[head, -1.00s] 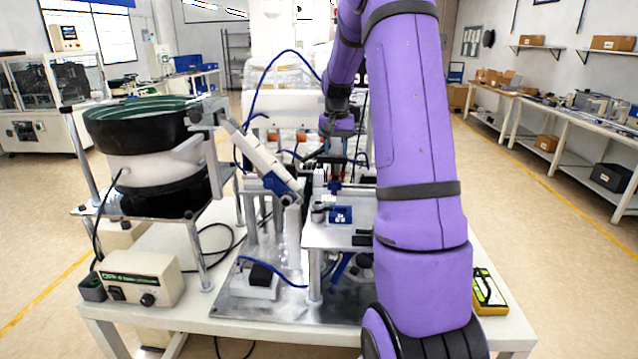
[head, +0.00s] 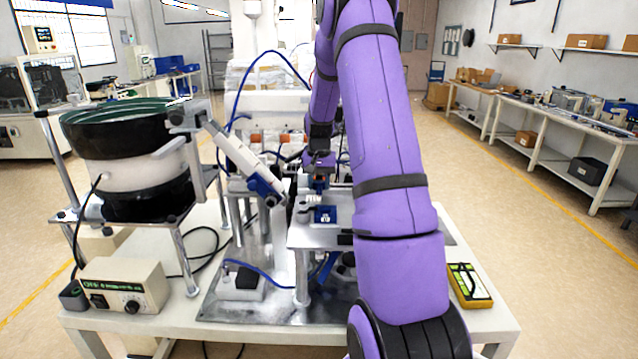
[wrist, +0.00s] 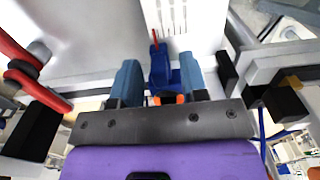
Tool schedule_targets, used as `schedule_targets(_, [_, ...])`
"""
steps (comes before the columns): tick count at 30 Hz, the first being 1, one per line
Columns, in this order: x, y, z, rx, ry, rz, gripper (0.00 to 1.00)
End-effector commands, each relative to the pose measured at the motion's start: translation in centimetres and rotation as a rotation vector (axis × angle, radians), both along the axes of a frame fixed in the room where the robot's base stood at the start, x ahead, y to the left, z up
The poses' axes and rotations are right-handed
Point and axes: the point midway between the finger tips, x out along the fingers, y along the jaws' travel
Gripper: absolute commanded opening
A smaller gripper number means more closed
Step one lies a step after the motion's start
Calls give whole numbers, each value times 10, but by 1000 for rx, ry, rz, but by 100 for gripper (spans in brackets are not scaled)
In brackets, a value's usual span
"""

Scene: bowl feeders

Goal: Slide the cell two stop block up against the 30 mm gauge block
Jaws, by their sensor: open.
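My gripper (wrist: 162,82) shows in the wrist view with its two blue-grey fingers apart. Between them is a blue block-like part (wrist: 160,66) with a thin red pin standing up from it. A small orange piece lies near the finger bases. I cannot tell whether the fingers touch the blue part, or whether it is the stop block. In the head view my gripper (head: 319,183) is low over the far part of the raised metal plate (head: 310,236). A blue block with white marks (head: 325,214) sits on that plate, nearer the camera. I cannot single out the 30 mm gauge block.
A bowl feeder (head: 132,160) stands at left, with a sloping white cylinder (head: 240,155) reaching toward the plate. A control box (head: 125,285) and a yellow device (head: 469,286) lie on the table. In the wrist view a red bar (wrist: 35,85) is left of the gripper.

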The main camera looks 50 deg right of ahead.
Motion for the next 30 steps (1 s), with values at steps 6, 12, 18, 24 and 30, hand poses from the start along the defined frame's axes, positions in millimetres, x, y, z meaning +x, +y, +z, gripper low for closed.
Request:
schedule_targets(6, [0,0,0,-1,-1,0,40])
schedule_targets(12, [0,0,0,-1,-1,0,0])
schedule_targets(18, [1,1,0,-1,-1,1,0])
schedule_targets(24, [14,12,1,-2,-1,3,0])
schedule_targets(30, [18,15,1,-1,-3,1,0])
